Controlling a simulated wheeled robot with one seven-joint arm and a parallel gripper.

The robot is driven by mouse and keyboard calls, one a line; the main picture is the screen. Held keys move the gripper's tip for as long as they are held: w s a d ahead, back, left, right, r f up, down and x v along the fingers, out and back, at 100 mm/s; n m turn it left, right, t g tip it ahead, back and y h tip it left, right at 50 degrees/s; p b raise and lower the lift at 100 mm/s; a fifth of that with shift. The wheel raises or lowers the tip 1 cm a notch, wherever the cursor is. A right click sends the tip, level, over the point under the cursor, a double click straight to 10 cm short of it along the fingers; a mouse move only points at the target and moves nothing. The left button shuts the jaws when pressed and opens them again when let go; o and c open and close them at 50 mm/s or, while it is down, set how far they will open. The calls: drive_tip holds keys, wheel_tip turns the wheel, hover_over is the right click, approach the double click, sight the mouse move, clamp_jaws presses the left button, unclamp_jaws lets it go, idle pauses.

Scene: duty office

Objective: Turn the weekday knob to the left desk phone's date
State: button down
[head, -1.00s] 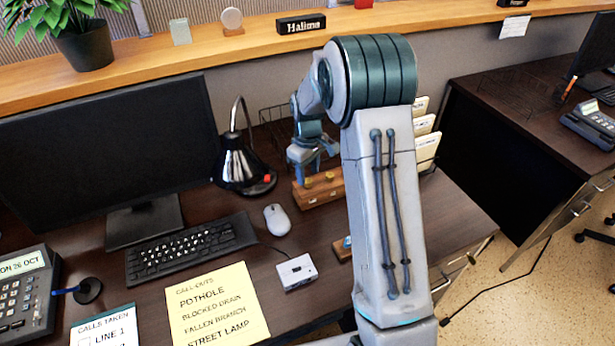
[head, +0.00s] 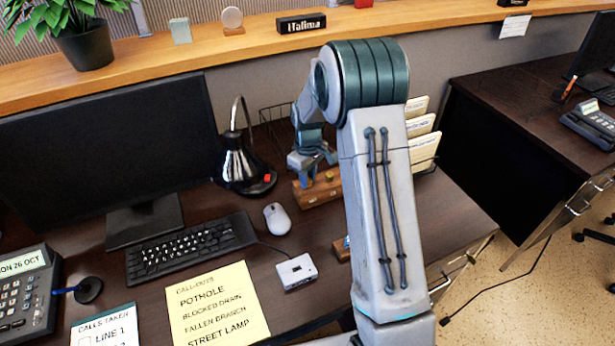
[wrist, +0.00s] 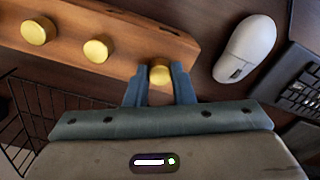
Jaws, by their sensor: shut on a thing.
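A wooden block with brass knobs (head: 322,190) stands on the desk at the back, partly hidden by my arm. In the wrist view the block (wrist: 125,37) shows three round brass knobs in a row. My gripper (wrist: 158,82) is shut on the brass knob at the mouse end (wrist: 160,72), a finger on each side. The other two knobs, the middle one (wrist: 97,49) and the far one (wrist: 37,31), are free. No weekday lettering is readable. In the head view my gripper (head: 306,181) is at the block's left end. The left desk phone (head: 25,295) displays "ON 26 OCT", its start cut off.
A white mouse (head: 277,219) and keyboard (head: 185,246) lie left of the block. A black-and-chrome lamp (head: 240,165) stands close behind-left. A wire basket (wrist: 45,115) is beside the gripper. A small white box (head: 296,271) sits in front.

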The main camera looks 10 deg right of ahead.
drive_tip(key=shift+m, duration=0.3)
drive_tip(key=m+b, duration=0.1)
drive_tip(key=m, duration=0.7)
drive_tip(key=shift+b, duration=0.3)
drive_tip(key=m, duration=0.9)
drive_tip(key=shift+p, duration=0.35)
drive_tip(key=c, duration=1.2)
unclamp_jaws()
drive_tip(key=shift+c, duration=0.2)
drive_tip(key=shift+r, duration=0.1)
